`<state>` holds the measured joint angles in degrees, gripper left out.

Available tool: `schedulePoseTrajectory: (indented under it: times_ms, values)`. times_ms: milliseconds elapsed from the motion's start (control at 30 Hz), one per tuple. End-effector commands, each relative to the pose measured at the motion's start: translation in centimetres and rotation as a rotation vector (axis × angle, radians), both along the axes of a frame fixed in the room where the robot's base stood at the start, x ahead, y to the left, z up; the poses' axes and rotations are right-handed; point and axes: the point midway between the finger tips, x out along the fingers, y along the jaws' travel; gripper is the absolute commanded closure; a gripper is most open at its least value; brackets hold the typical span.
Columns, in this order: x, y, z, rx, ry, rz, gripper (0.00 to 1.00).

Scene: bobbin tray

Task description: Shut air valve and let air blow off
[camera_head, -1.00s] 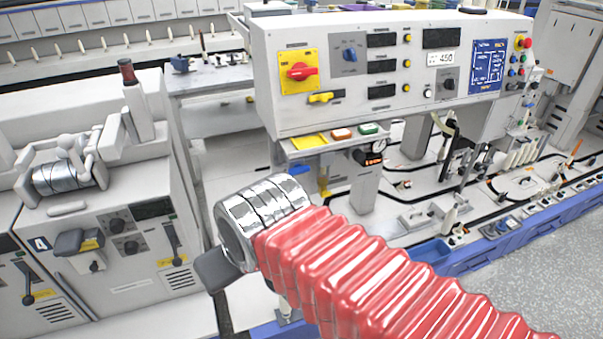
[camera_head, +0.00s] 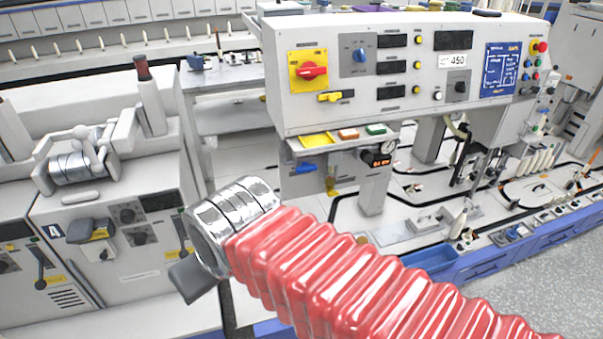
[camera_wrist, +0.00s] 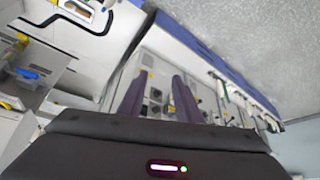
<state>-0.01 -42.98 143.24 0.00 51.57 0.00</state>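A blue lever (camera_head: 305,168), which looks like the air valve handle, sits under the control panel's left part, above a small yellowish part. It lies roughly level. A round gauge (camera_head: 391,147) and a small display with orange digits (camera_head: 381,161) are to its right; I cannot read the gauge. The blue lever also shows at the left edge of the wrist view (camera_wrist: 27,73). My gripper (camera_wrist: 156,90) shows two dark fingers apart with nothing between them, away from the lever.
The control panel (camera_head: 420,95) carries a red rotary switch on yellow (camera_head: 312,71) and a yellow lever (camera_head: 335,96). A yellow, a red and a green tray line the ledge below. A grey machine (camera_head: 120,225) stands at left. Grey floor (camera_head: 560,290) is open at right.

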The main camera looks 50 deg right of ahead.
Motion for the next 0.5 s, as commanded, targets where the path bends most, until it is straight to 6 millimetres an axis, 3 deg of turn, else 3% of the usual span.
schedulePoseTrajectory:
  times_ms: [233,367,500]
  values:
    - [0.0,0.0,0.0,0.000,0.000,0.000,0.69]
    - [0.2,-0.2,0.0,-0.002,-0.003,-0.005,0.60]
    - [1.7,-1.3,-0.3,-0.015,-0.026,-0.029,0.50]
